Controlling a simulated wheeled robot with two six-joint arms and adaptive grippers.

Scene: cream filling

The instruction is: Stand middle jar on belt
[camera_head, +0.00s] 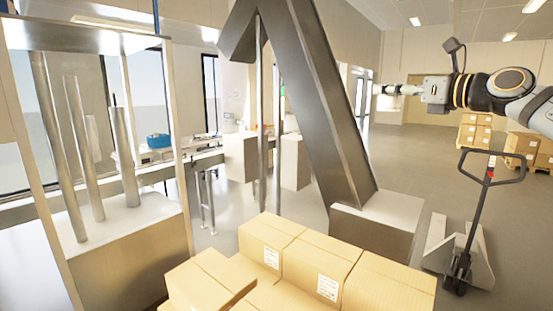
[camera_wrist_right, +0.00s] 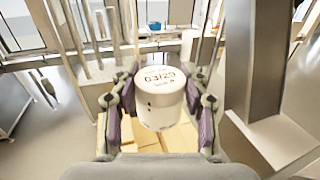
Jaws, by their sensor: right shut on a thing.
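A white jar (camera_wrist_right: 158,100) with printed text on its lid, including "03/29", sits between the two purple-padded fingers of my right gripper (camera_wrist_right: 165,108). The gripper is shut on it, and the jar is held up in the air. In the head view my right gripper (camera_head: 392,89) reaches in from the right at the end of its arm, high above the floor; the jar's details are too small to tell there. A conveyor belt (camera_head: 185,156) runs at the back left, far from the gripper. My left gripper is not in view.
Several cardboard boxes (camera_head: 318,262) are stacked in the front middle. A thick slanted metal column (camera_head: 315,110) stands behind them. A machine with upright metal tubes (camera_head: 85,145) is at left. A blue object (camera_head: 158,140) is near the belt. A pallet jack (camera_head: 465,240) stands on the right floor.

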